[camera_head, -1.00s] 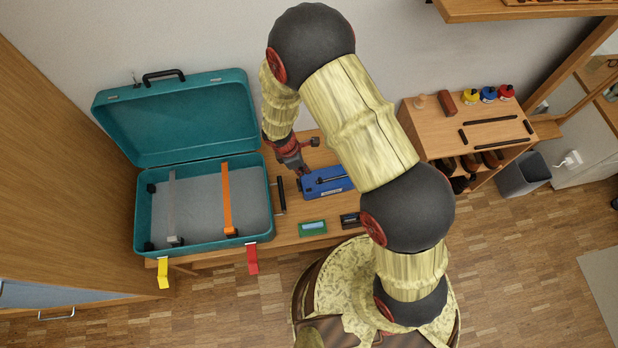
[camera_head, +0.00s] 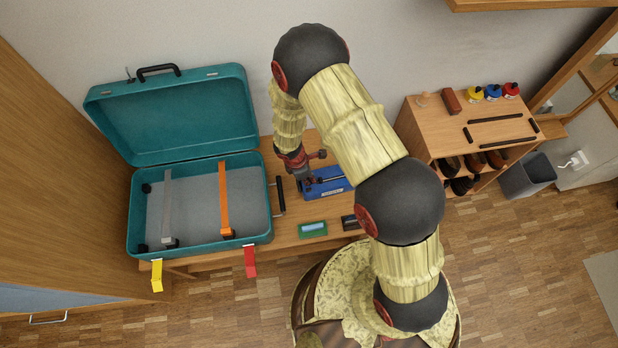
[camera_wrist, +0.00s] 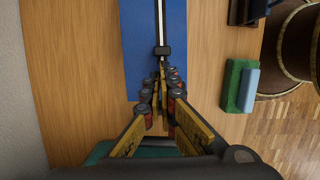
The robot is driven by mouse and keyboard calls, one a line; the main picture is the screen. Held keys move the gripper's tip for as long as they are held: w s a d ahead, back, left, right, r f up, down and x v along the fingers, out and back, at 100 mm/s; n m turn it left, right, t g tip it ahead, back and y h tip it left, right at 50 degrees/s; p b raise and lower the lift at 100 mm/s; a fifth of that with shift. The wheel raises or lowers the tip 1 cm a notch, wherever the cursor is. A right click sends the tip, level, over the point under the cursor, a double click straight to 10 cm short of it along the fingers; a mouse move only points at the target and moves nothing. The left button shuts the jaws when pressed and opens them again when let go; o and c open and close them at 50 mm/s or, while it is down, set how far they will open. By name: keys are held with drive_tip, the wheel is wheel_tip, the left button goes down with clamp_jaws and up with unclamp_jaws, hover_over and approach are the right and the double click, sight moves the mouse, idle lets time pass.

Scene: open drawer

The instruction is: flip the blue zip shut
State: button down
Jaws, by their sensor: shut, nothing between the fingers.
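The blue zip panel (camera_head: 330,189) lies flat on the wooden table, right of the suitcase, partly hidden by my arm in the head view. In the wrist view the blue panel (camera_wrist: 143,40) has a pale strip running lengthwise, with a dark slider block (camera_wrist: 163,51) on it. My gripper (camera_wrist: 162,77) is shut and empty, its fingertips just below the slider in the picture. I cannot tell whether they touch it. In the head view my gripper (camera_head: 304,179) is over the left end of the panel.
An open teal suitcase (camera_head: 266,228) stands at the left, with grey and orange straps inside. A black handle (camera_head: 281,196) lies between it and the panel. A green block (camera_head: 313,230) and a dark item (camera_head: 350,222) lie near the table's front edge. A shelf unit (camera_head: 425,115) stands at right.

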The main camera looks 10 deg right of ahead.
drive_tip(key=d, duration=0.8)
drive_tip(key=w+d, duration=0.1)
drive_tip(key=d, duration=0.3)
drive_tip(key=shift+d, duration=0.3)
drive_tip(key=shift+r, duration=0.15)
drive_tip(key=p+v, duration=0.8)
drive_tip(key=v, duration=0.1)
drive_tip(key=shift+a+r, duration=0.15)
drive_tip(key=shift+r, duration=0.25)
